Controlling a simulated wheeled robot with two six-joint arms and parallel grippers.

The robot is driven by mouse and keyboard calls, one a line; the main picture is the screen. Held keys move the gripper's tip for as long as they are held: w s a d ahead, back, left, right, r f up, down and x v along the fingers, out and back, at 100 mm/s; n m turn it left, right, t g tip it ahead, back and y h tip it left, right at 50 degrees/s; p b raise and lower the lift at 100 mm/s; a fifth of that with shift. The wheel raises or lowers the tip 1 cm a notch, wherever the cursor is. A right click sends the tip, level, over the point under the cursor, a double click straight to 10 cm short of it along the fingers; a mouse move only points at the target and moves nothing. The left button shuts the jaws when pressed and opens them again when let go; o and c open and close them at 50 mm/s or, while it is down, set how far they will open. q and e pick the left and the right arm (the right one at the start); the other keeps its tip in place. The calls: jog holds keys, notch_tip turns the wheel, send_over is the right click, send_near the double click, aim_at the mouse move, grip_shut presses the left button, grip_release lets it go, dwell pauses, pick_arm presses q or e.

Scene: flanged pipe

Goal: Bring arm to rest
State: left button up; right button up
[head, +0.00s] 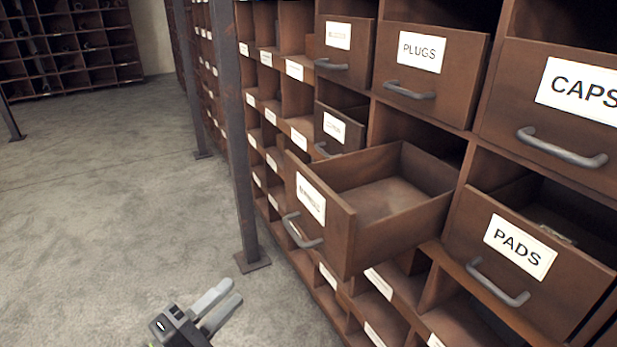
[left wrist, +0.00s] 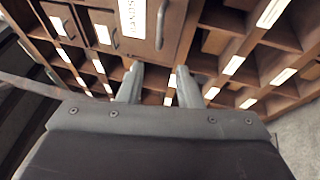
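My left gripper (head: 228,296) shows at the bottom of the head view, over the floor and to the left of the drawer cabinet. In the left wrist view its two fingers (left wrist: 158,80) stand apart with nothing between them, so it is open and empty. My right gripper is not in view. A brown drawer (head: 347,240) is pulled far out of the cabinet and its visible inside looks empty. My left gripper is apart from its grey handle (head: 300,230). A drawer front with a handle (left wrist: 160,25) also shows beyond the fingers in the left wrist view.
A dark steel post (head: 236,140) stands at the cabinet's left. Bare concrete floor (head: 100,220) lies clear on the left.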

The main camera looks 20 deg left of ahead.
pick_arm(q)
notch_tip(320, 180, down, 24)
jog(key=s+m+g+y, duration=0.2)
jog(key=m+g+y, duration=0.1)
jog(key=m+g, duration=0.55)
jog(key=s+f+m+g+y, duration=0.1)
jog(key=s+f+m+g, duration=0.45)
jog(key=f, duration=0.65)
jog(key=s+a+f+g+y+p, duration=0.1)
jog(key=s+f+p, duration=0.3)
jog(key=s+p, duration=0.5)
jog(key=s+a+f+m+g+y+p, duration=0.1)
jog(key=s+f+g+p, duration=0.2)
jog(key=s+p, duration=0.6)
jog(key=shift+s+f, duration=0.55)
jog(key=shift+s, duration=0.1)
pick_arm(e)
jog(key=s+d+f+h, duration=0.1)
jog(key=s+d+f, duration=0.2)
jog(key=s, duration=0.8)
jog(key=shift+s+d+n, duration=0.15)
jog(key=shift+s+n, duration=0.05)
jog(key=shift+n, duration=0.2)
